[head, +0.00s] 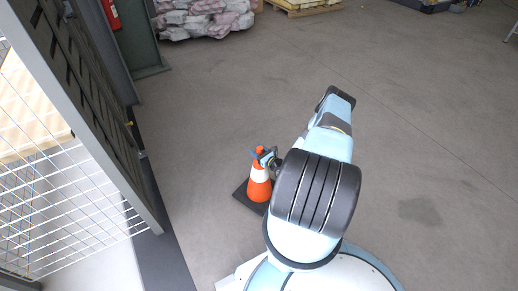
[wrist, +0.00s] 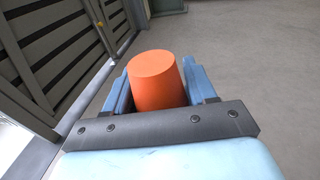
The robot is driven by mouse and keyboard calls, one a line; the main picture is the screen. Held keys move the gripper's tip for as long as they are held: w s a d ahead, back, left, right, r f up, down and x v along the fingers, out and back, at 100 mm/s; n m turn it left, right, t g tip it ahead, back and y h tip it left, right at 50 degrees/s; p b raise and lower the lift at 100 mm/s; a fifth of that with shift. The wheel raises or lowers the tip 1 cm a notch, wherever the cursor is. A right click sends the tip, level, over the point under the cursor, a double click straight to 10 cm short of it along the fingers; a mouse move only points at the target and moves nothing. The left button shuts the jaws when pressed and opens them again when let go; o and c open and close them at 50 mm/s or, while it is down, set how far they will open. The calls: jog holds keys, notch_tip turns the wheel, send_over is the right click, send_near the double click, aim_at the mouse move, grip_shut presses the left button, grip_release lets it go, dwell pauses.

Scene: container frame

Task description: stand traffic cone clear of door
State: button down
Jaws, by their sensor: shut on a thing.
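The orange and white traffic cone (head: 259,184) stands upright, with its dark square base at floor level as far as I can see. My gripper (head: 264,155) is shut on the cone's orange top, which also shows between the two blue fingers in the wrist view (wrist: 157,80). My arm hides part of the base's right side. The dark slatted door (head: 92,100) is to the left of the cone, with a strip of floor between them. The door also shows at upper left in the wrist view (wrist: 50,55).
A white wire mesh panel (head: 75,215) stands at lower left, beside a dark floor strip (head: 165,245). Stacked sacks (head: 203,18) and a pallet (head: 305,8) are at the back. A red extinguisher (head: 110,14) hangs near a green post. The floor to the right is open.

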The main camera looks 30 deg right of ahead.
jog(key=shift+f, duration=0.4)
jog(key=shift+c, duration=1.8)
grip_release()
